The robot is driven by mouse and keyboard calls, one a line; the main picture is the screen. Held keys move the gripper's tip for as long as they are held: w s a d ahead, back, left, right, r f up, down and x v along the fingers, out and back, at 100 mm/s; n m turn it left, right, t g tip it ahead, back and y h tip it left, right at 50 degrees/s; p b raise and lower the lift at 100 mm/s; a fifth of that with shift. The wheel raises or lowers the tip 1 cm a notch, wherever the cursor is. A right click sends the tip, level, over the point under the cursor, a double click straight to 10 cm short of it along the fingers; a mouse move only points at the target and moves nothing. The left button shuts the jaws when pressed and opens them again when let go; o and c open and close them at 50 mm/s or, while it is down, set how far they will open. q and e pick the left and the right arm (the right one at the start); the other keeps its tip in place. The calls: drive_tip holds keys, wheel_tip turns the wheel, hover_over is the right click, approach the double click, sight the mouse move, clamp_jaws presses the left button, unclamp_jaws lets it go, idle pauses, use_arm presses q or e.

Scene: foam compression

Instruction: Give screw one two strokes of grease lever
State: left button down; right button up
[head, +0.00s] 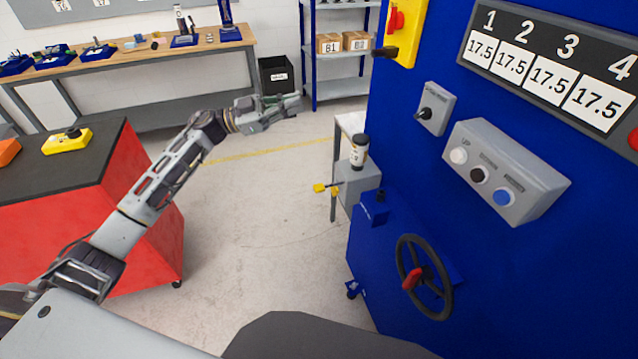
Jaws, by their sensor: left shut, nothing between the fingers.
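A lever with yellow ends (327,187) sticks out to the left from a grey box (357,188) beside the blue machine. A bottle with a dark cap and a pale label (359,152) stands upright on that box. My left gripper (292,104) is shut and empty, held in the air to the upper left of the lever and apart from it. A display panel (545,68) on the machine shows numbers 1, 2, 3 and 4, each with 17.5. The screws themselves cannot be made out. My right gripper is out of view.
The blue machine (410,150) fills the right side, with a black handwheel (425,277), a knob box (435,108) and a button box (506,170). A red cabinet (135,215) stands at left. A workbench (120,58) and shelves are behind. Floor between is clear.

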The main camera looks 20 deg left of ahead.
use_arm(q)
drive_tip(key=d+r+m+g+y+p, duration=0.25)
drive_tip(key=d+r+m+p, duration=0.2)
drive_tip(key=d, duration=0.25)
wheel_tip(320, 180, down, 5)
drive_tip(key=d+m+g+y+p, duration=0.1)
drive_tip(key=d+m+y, duration=0.1)
drive_tip(key=y, duration=0.2)
drive_tip(key=w+a+f+m+t+y, duration=0.2)
drive_tip(key=f+m+y, duration=0.4)
drive_tip(key=f+m, duration=0.5)
drive_tip(key=shift+a+f, duration=0.7)
drive_tip(key=shift+f, duration=1.1)
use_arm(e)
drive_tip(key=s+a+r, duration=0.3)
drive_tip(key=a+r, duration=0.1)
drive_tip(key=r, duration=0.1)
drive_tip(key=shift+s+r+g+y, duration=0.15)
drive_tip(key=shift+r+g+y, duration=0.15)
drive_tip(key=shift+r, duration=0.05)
use_arm(q)
drive_tip(key=shift+w, duration=0.1)
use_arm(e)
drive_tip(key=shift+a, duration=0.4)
